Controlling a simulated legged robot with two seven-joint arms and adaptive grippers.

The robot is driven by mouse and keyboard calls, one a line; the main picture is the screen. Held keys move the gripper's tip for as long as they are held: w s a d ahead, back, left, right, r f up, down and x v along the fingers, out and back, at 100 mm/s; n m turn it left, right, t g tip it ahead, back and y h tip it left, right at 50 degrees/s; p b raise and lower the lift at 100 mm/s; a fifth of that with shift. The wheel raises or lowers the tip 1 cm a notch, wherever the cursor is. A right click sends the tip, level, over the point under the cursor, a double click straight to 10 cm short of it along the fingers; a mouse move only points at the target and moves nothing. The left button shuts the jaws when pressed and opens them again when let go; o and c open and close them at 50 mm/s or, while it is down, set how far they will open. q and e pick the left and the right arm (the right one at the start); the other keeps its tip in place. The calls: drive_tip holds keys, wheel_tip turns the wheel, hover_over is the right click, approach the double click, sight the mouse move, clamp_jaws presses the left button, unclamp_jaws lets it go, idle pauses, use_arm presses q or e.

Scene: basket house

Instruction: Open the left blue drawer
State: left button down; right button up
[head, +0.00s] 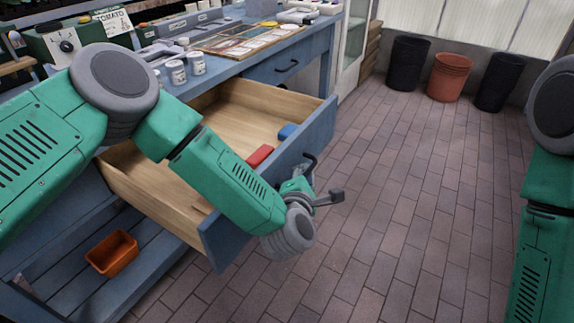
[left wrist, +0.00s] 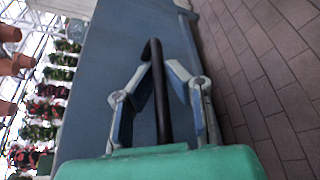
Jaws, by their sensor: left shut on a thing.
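The left blue drawer (head: 322,125) is pulled well out of the workbench, and its light wooden inside shows in the head view. Its blue front also fills much of the left wrist view (left wrist: 105,75). My left gripper (head: 308,187) is at the outer side of that front. In the left wrist view, its two fingers (left wrist: 160,68) stand on either side of the dark curved handle (left wrist: 158,105) and are shut on it. The handle (head: 309,160) is partly hidden by the gripper in the head view. My right arm shows at the right edge; its gripper is out of view.
A red item (head: 260,156) and a blue item (head: 288,131) lie inside the drawer. Another blue drawer (head: 285,67) is closed. An orange tray (head: 112,252) sits on the lower shelf. The brick floor (head: 420,200) in front is clear, with pots (head: 449,77) at the back.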

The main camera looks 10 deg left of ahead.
use_arm(q)
drive_tip(key=shift+s+d+f, duration=0.1)
drive_tip(key=shift+s+d, duration=0.1)
drive_tip(key=shift+d, duration=0.25)
drive_tip(key=shift+s+d+f, duration=0.1)
drive_tip(key=shift+s+d, duration=0.1)
drive_tip(key=shift+d, duration=0.2)
drive_tip(key=c, duration=1.6)
unclamp_jaws()
drive_tip(key=shift+r, duration=0.1)
drive_tip(key=v, duration=1.2)
drive_tip(key=shift+w, duration=0.1)
